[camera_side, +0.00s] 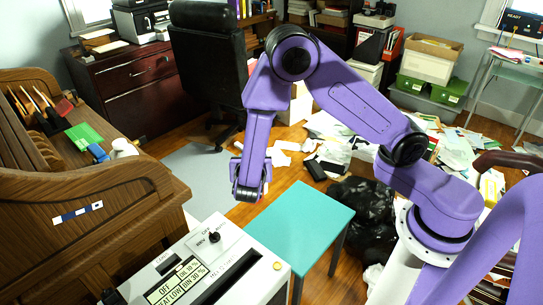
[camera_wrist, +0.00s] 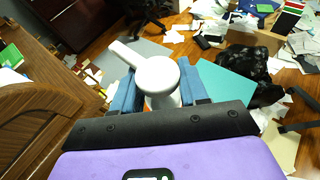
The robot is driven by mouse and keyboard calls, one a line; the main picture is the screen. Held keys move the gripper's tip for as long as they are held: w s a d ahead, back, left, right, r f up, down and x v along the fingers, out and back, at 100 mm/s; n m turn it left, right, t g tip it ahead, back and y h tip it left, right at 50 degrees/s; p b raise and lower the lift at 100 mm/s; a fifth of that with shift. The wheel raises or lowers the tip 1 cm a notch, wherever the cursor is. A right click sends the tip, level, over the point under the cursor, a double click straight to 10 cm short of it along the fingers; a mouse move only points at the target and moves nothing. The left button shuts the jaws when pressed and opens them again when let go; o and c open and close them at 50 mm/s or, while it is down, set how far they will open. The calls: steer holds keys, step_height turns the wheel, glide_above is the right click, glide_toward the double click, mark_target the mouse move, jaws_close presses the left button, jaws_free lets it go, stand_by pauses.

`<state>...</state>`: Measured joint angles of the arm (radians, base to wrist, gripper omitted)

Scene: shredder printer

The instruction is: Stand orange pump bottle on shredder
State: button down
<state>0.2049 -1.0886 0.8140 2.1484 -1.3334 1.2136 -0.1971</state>
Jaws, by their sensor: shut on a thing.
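My gripper (camera_wrist: 158,88) has two blue fingers and is shut on the orange pump bottle (camera_wrist: 163,101). In the wrist view its white pump head (camera_wrist: 157,74) sits between the fingers, with the spout pointing to the upper left. Only a little orange shows below the head; the rest is hidden. In the side view my wrist hides the fingers, and I cannot make out the bottle. The shredder (camera_side: 193,243) is the pale machine at the bottom of the side view, with a black knob, labels and a dark slot. My wrist is above and beyond its right part in the picture.
A wooden roll-top desk (camera_side: 95,215) stands left of the shredder. A teal table (camera_side: 299,225) is to the right. Black bags (camera_side: 362,215) and scattered papers cover the floor. A black chair (camera_side: 210,55) stands behind my arm.

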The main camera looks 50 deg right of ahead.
steer(key=s+a+f, duration=0.3)
steer(key=a, duration=0.5)
steer(key=s+a+f, duration=0.3)
steer(key=s+a, duration=0.1)
steer(key=a, duration=0.4)
steer(key=s+a+f, duration=0.3)
steer(key=s+a, duration=0.1)
steer(key=a, duration=0.5)
steer(key=shift+n+t+y, duration=0.4)
step_height(320, 180, down, 8)
steer(key=shift+r, duration=0.2)
steer(key=shift+f, duration=0.6)
steer(key=c, duration=0.5)
jaws_free()
